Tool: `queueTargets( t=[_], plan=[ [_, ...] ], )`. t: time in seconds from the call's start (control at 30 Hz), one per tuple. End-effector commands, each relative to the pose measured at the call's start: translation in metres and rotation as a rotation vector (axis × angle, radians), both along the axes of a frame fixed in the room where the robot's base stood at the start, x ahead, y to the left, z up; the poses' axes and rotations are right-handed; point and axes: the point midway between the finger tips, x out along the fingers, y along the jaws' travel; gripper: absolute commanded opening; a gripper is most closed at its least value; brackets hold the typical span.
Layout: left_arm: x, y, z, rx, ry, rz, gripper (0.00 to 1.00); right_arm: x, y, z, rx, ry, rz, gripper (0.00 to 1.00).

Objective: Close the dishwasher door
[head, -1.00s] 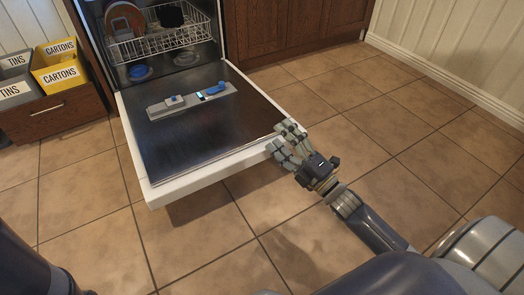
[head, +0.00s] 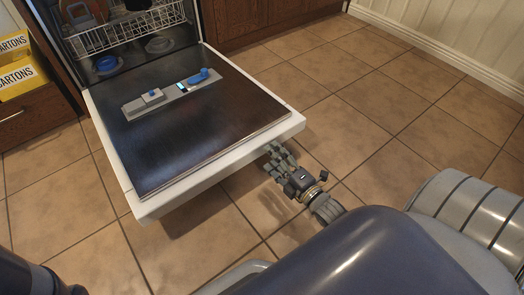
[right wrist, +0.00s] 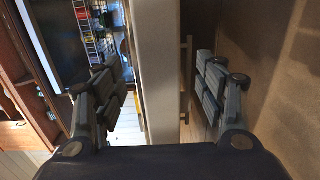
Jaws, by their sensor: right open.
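The dishwasher door (head: 225,165) hangs folded down in the head view, with a dark inner panel, a pale rim and a grey dispenser strip with blue parts. The dishwasher's rack (head: 125,30) shows above it. My right gripper (head: 275,155) is open at the door's front edge, near its right corner, with its fingers partly hidden by or against the rim. In the right wrist view the pale door edge (right wrist: 160,75) runs between the two spread fingers (right wrist: 160,95), and I cannot tell whether they touch it. A bar handle shows beside it. My left gripper is out of view.
Yellow cartons bins (head: 18,65) stand left of the dishwasher. Dark wooden cabinets (head: 250,18) are to its right. The tiled floor (head: 400,90) is clear to the right, up to a pale panelled wall.

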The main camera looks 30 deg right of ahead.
Motion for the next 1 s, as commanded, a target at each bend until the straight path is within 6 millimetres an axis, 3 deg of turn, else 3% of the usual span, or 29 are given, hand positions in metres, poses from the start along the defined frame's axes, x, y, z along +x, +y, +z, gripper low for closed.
queueTargets(
  t=[0.03, 0.3, 0.73, 1.0],
  plan=[
    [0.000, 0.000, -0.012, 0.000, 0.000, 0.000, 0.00, 0.011, 0.001, -0.005, 0.000, -0.006, 0.001, 0.65],
    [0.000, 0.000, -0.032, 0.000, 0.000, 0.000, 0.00, 0.046, 0.004, -0.004, -0.002, -0.003, 0.001, 0.65],
    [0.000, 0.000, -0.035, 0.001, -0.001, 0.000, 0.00, 0.055, 0.004, -0.001, 0.000, -0.001, 0.000, 0.65],
    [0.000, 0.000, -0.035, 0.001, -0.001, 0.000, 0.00, 0.055, 0.004, -0.001, 0.000, -0.001, 0.000, 0.06]
  ],
)
